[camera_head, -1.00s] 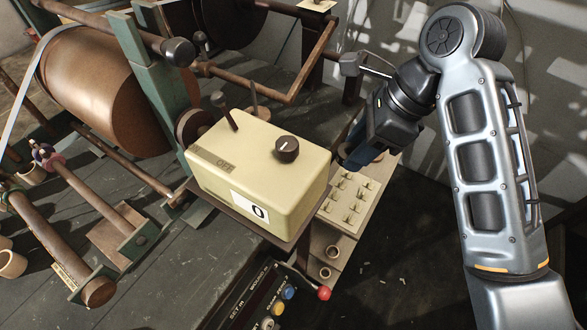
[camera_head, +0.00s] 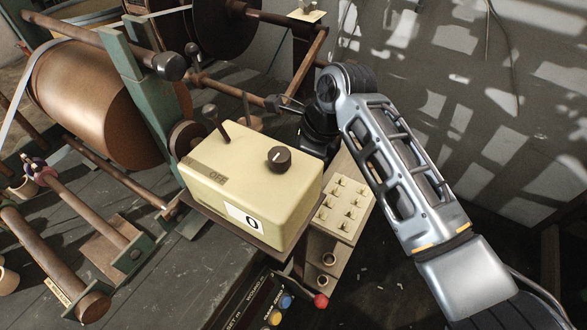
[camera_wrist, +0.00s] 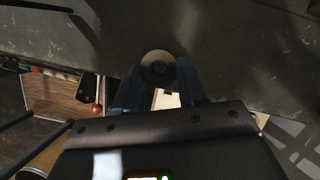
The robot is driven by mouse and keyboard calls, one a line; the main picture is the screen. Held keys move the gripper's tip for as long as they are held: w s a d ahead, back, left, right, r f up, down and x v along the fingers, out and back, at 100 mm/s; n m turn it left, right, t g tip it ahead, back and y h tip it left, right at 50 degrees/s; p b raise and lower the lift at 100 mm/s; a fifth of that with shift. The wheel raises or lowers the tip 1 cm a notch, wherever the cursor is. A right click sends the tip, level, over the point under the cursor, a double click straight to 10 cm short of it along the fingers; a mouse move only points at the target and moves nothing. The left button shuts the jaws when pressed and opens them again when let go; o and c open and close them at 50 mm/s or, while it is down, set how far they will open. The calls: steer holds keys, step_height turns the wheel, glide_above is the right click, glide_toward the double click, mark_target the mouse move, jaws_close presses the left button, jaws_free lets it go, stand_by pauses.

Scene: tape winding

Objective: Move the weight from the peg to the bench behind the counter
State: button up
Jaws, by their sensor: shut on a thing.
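My gripper (camera_wrist: 158,88) shows in the wrist view with its blue fingers shut on the weight (camera_wrist: 158,66), a dark round disc with a hub in the middle. The weight is in front of the dark grey bench (camera_wrist: 235,45), near its edge; I cannot tell whether it touches. In the head view the counter (camera_head: 250,185) is a cream box with a dark knob and a "0" label. My wrist is just behind it, and the counter hides the fingers and weight. The bench (camera_head: 130,300) also shows at the lower left. I cannot make out the peg.
A board with several small brass hooks (camera_head: 340,208) stands right of the counter. A panel with coloured buttons and a red knob (camera_head: 320,300) is below it. A large brown roll (camera_head: 95,105) and green frame (camera_head: 150,90) stand left. Rods run behind the counter.

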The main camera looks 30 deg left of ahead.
steer(key=shift+f, duration=1.1)
steer(key=o, duration=1.2)
steer(key=shift+f, duration=0.1)
steer(key=shift+c, duration=0.2)
steer(key=v, duration=1.2)
